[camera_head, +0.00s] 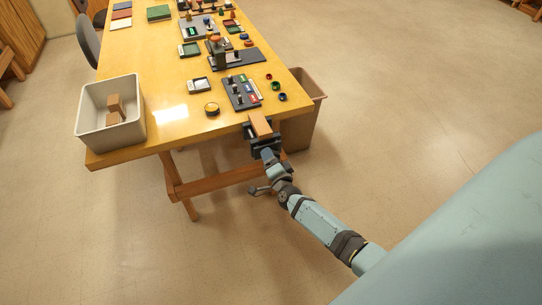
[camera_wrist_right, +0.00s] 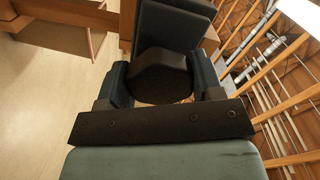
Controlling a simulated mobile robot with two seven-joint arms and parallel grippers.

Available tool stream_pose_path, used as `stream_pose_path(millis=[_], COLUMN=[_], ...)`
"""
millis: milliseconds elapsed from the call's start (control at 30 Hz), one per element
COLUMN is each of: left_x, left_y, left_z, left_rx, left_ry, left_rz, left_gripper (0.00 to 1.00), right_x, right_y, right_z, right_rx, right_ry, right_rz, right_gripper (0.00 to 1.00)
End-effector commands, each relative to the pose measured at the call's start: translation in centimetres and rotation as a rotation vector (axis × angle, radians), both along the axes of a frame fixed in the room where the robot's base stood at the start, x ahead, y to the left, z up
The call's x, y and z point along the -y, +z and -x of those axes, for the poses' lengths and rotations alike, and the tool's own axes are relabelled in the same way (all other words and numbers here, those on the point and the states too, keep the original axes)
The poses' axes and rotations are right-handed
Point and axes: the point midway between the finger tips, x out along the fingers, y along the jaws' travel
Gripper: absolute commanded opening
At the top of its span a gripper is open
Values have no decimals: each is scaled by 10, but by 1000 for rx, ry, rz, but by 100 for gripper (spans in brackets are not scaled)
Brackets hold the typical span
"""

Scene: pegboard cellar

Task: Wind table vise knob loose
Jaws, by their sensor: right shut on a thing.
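The table vise (camera_head: 263,139) is a dark clamp fixed at the near end of the yellow table. A brown wooden block (camera_head: 260,124) sits at its jaws. My right gripper (camera_head: 268,154) reaches the vise's outer side, past the table edge. In the right wrist view, my right gripper's two blue-grey fingers (camera_wrist_right: 161,84) are shut on either side of the dark round knob (camera_wrist_right: 160,72). The dark vise plate (camera_wrist_right: 172,22) stands behind the knob. The knob is hidden by my gripper in the head view. My left gripper is not in view.
On the table (camera_head: 165,129), a pale bin (camera_head: 85,123) with brown blocks stands at the left corner. A dark tray of small parts (camera_head: 240,93) lies near the vise. A brown bin (camera_head: 300,130) stands on the floor right of the table. The floor to the right is clear.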

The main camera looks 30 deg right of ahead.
Motion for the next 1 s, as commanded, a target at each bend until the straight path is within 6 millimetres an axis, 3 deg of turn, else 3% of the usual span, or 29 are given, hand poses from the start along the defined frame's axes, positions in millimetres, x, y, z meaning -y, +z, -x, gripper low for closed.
stream_pose_path(millis=[300,767,800,867,1000], left_x=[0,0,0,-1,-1], left_y=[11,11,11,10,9], left_z=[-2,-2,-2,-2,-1], left_rx=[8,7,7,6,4], left_ry=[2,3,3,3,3], left_rz=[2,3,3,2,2], left_gripper=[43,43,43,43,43], right_x=[0,0,0,0,0], right_y=[0,0,0,0,0], right_z=[0,0,0,0,0], right_rx=[-21,-23,-23,-23,-23], right_ry=[0,0,0,0,0], right_rz=[84,96,97,96,95], right_gripper=[37,37,70,84,86])
